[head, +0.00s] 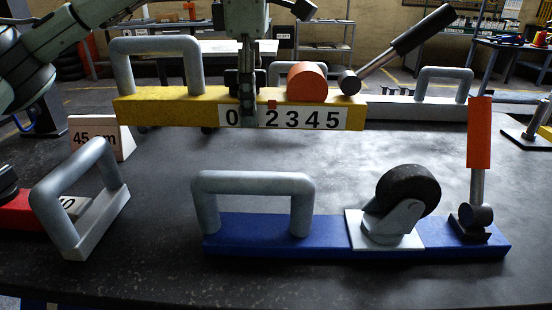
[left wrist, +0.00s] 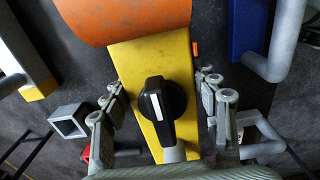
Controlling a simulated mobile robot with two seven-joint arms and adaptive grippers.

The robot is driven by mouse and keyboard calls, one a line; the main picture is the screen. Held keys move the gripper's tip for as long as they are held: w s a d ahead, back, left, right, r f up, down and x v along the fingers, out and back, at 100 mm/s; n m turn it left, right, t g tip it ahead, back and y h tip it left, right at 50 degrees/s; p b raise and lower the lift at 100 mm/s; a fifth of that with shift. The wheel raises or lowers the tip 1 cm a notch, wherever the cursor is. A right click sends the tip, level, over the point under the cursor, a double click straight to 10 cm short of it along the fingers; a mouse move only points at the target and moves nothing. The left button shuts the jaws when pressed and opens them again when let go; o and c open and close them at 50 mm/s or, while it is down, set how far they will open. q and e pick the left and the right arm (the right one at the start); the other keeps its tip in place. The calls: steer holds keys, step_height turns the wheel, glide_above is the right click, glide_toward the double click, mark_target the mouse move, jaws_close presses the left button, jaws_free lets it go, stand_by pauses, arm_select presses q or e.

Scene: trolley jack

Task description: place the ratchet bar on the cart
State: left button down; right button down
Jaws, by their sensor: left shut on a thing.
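A long yellow bar (head: 180,110) with a white number scale, a grey handle, an orange cylinder (head: 307,82) and a black-gripped lever is at the back centre in the head view; I take it as the ratchet bar. My left gripper (head: 246,105) comes down on it from above and is shut on it. One finger hides part of the scale. In the left wrist view the fingers flank the yellow bar (left wrist: 142,62) around its black knob (left wrist: 160,105). A blue bar (head: 335,240) with a caster wheel (head: 408,190) and handle lies in front. I cannot tell which thing is the cart.
A red piece with a grey handle (head: 85,200) lies at the left, near a "45 cm" sign (head: 98,135). An orange-gripped lever (head: 479,135) rises from the blue bar's right end. A grey bar (head: 420,106) lies behind. The dark table between the yellow and blue bars is clear.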

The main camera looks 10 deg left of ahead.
arm_select(q)
steer(key=shift+w, duration=0.15)
steer(key=shift+f, duration=0.2)
step_height(320, 180, down, 5)
steer(key=shift+r, duration=0.1)
steer(key=shift+f, duration=2.35)
arm_select(e)
steer(key=shift+r, duration=0.35)
steer(key=shift+w, duration=0.1)
arm_select(q)
steer(key=c, duration=0.7)
jaws_free()
steer(key=shift+c, duration=0.2)
steer(key=shift+o, duration=1.4)
arm_select(e)
steer(key=shift+w+r, duration=0.1)
steer(key=shift+w, duration=0.1)
